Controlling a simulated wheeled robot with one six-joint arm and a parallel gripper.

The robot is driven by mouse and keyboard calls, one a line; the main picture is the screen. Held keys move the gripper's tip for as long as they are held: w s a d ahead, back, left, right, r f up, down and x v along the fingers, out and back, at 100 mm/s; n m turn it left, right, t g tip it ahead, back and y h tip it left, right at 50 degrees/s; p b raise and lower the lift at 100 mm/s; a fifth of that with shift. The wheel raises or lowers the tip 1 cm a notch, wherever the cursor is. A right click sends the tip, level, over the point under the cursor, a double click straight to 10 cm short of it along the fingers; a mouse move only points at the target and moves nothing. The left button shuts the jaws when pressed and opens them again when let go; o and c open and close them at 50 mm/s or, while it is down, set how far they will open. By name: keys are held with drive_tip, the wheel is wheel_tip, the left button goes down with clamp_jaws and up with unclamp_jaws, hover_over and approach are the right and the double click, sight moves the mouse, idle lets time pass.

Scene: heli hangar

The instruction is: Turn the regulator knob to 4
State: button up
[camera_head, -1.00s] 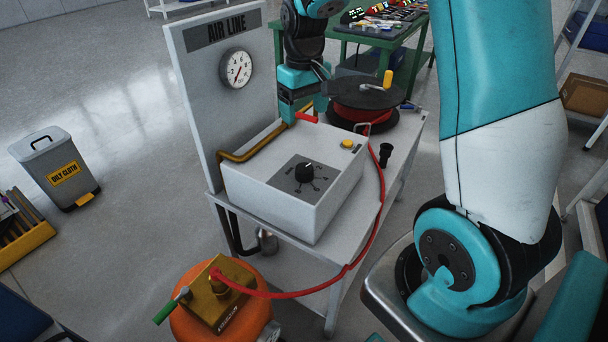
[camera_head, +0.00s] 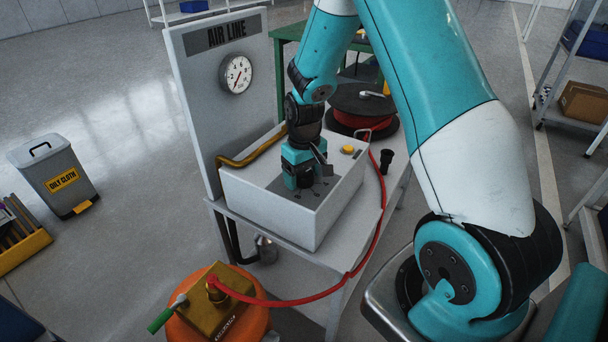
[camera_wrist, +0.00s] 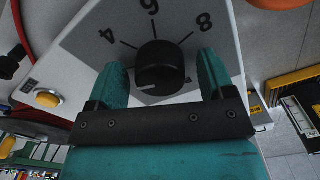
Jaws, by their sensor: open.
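The regulator box (camera_head: 265,205) is a white case on a cart. Its black round knob (camera_wrist: 160,68) shows in the wrist view, with the numerals 4, 6 and 8 around its far side. A white mark on the knob points to the lower left there, away from these numerals. My gripper (camera_wrist: 163,76) is open, with one teal finger on each side of the knob; I cannot tell whether either touches it. In the head view my gripper (camera_head: 303,182) is over the dial and hides the knob.
An upright AIR LINE panel (camera_head: 205,100) with a round gauge (camera_head: 236,74) stands behind the box. A yellow button (camera_head: 347,150) is on the box top. A red hose (camera_head: 378,215) runs along the cart to an orange tank (camera_head: 255,325). A hose reel (camera_head: 362,105) stands behind.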

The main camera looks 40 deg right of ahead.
drive_tip(key=shift+c, duration=0.3)
drive_tip(key=c, duration=0.9)
drive_tip(key=shift+o, duration=0.2)
drive_tip(key=shift+m, duration=0.3)
drive_tip(key=m+p, duration=0.2)
drive_tip(key=m, duration=0.2)
drive_tip(key=shift+r+p, duration=0.1)
drive_tip(key=shift+p, duration=0.2)
drive_tip(key=m+p, duration=0.1)
drive_tip(key=m, duration=0.4)
drive_tip(key=o, duration=0.9)
